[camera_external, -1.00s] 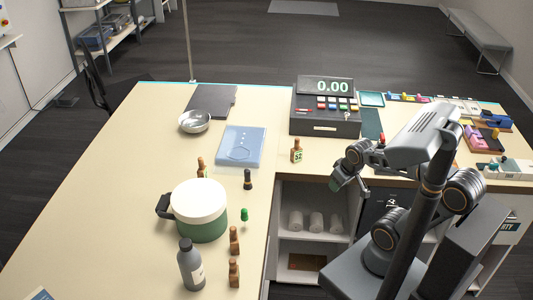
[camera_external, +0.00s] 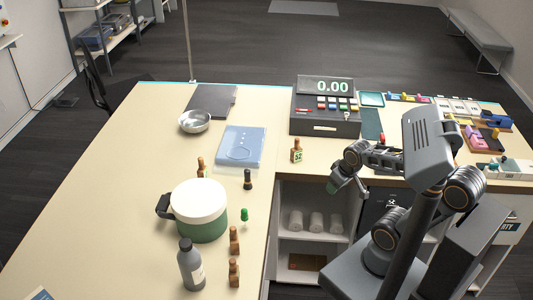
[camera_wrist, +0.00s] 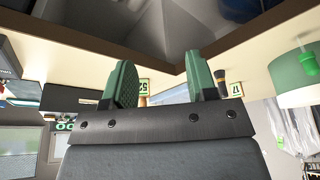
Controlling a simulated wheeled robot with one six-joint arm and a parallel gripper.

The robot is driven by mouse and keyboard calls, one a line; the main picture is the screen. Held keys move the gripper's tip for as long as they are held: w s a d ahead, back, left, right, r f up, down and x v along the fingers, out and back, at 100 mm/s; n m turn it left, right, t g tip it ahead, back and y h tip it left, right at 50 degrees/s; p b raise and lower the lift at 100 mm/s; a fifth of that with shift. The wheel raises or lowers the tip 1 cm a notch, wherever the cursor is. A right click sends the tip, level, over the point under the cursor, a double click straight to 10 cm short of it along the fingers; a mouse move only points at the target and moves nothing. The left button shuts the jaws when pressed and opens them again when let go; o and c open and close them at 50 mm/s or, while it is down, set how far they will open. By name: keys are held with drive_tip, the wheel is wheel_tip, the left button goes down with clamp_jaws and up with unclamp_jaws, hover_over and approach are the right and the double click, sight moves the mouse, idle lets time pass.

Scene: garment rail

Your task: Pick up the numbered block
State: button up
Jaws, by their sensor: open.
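The numbered block (camera_external: 296,156) is a small wooden piece with a narrow top and a "52" label. It stands upright on the counter in front of the cash register. In the wrist view, which looks upside down, the "52" block (camera_wrist: 143,87) shows partly between the green finger pads, the left pad covering some of it. A second label reading "17" (camera_wrist: 237,88) shows right of the right finger. My gripper (camera_wrist: 160,85) is open and empty. In the external view my gripper (camera_external: 335,187) hangs right of and lower than the block, apart from it.
The cash register (camera_external: 324,110) stands behind the block. A green pot with a white lid (camera_external: 199,210), a grey bottle (camera_external: 190,265), a blue folder (camera_external: 240,146) and several small wooden pieces stand or lie on the left counter. An open shelf (camera_external: 305,250) is below the counter edge.

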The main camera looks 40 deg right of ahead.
drive_tip(key=w+a+n+g+y+p, duration=0.15)
drive_tip(key=a+n, duration=0.25)
drive_tip(key=a, duration=0.9)
drive_tip(key=m+g+y, duration=0.3)
drive_tip(key=m, duration=1.8)
approach(234, 260)
drive_tip(key=p+x, duration=0.1)
drive_tip(key=x, duration=1.1)
drive_tip(key=shift+w+a+f, duration=0.1)
drive_tip(key=shift+a+f, duration=0.1)
drive_tip(key=shift+d, duration=0.1)
clamp_jaws()
